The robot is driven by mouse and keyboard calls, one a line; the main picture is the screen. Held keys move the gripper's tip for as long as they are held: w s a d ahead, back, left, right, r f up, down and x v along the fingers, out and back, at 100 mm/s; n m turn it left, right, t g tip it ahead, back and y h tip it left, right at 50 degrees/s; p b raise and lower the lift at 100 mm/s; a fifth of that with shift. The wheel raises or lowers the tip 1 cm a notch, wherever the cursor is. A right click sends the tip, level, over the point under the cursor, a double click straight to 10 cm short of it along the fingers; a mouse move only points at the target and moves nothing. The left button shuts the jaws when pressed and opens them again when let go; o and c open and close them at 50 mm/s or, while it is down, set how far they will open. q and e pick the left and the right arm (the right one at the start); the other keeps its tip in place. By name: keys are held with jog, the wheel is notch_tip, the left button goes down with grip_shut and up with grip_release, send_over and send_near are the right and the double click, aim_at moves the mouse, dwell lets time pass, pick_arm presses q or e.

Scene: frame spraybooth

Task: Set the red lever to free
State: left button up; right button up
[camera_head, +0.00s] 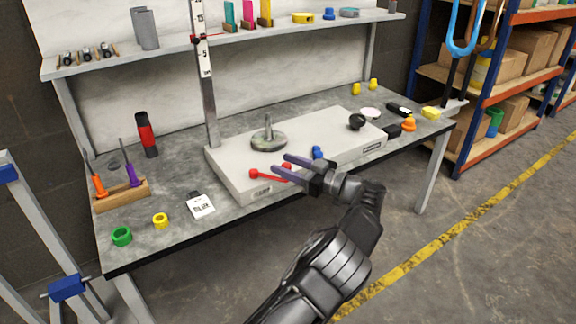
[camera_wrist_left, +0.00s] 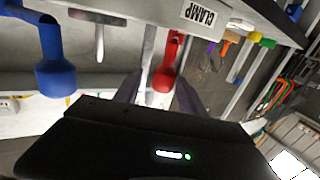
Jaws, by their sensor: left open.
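The red lever (camera_head: 268,175) sits on the front face of the pale grey gauge base (camera_head: 228,165), near its left end, above a small label. In the head view it lies roughly level, and my left gripper's fingers cover part of its right end. My left gripper (camera_head: 281,164) is open, its two fingers pointing left at the lever. In the left wrist view the red lever (camera_wrist_left: 166,68) shows between the fingers, beside a label reading CLAMP (camera_wrist_left: 199,14). I cannot tell whether a finger touches it. My right gripper is not in view.
A blue lever (camera_wrist_left: 55,65) is on the same base; its blue part (camera_head: 318,152) shows just behind my gripper. A white tag (camera_head: 200,206) and a yellow ring (camera_head: 160,220) lie on the bench to the left.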

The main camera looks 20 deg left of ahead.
pick_arm(q)
jog(key=shift+d, duration=0.15)
jog(key=d, duration=0.7)
jog(key=shift+s+d, duration=0.3)
jog(key=shift+s, duration=0.15)
